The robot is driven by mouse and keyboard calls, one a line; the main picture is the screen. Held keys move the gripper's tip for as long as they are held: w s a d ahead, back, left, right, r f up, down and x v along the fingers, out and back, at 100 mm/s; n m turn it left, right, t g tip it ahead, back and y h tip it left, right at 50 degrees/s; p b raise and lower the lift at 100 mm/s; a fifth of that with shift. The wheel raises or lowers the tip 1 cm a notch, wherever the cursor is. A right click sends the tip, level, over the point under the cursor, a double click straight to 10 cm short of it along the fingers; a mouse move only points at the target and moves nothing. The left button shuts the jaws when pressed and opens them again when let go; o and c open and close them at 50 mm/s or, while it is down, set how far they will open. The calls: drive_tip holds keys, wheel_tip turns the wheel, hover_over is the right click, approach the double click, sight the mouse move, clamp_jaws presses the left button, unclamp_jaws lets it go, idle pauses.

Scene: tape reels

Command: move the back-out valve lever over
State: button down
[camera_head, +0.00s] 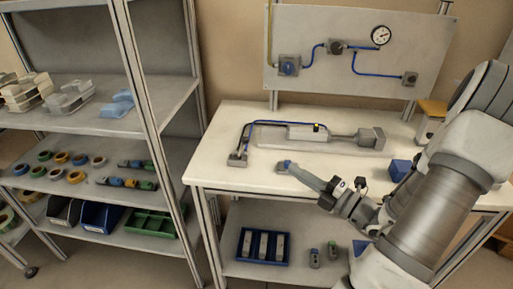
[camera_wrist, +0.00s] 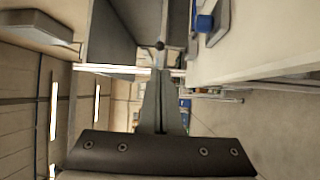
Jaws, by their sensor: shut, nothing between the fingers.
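A small valve with a blue body on a grey base (camera_head: 284,165) sits near the front edge of the white workbench, right at the tip of my gripper (camera_head: 294,170). What looks like the same blue body (camera_wrist: 204,22) shows at the top of the wrist view. A small black ball (camera_wrist: 160,45), which may be the lever's knob, shows just beyond the fingertips there. My gripper (camera_wrist: 161,75) is shut and empty, its fingers together and pointing at the ball. I cannot tell whether they touch it. The lever's angle is unclear in the head view.
A cylinder assembly (camera_head: 308,132) with blue hose lies behind on the workbench (camera_head: 215,176), ending at a grey block (camera_head: 238,158) on the left. A blue block (camera_head: 399,169) stands at right, near my arm. A gauge panel (camera_head: 330,20) rises behind. Shelving (camera_head: 150,90) stands left.

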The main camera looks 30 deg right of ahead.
drive_tip(key=b, duration=0.2)
approach(242, 147)
drive_tip(key=w, duration=0.1)
drive_tip(key=w+a+r, duration=0.1)
drive_tip(key=w, duration=0.1)
drive_tip(key=w+r, duration=0.1)
drive_tip(key=w, duration=0.1)
drive_tip(key=shift+w+a+r, duration=0.1)
drive_tip(key=shift+a+r, duration=0.05)
drive_tip(key=shift+r, duration=0.1)
drive_tip(key=shift+r, duration=0.15)
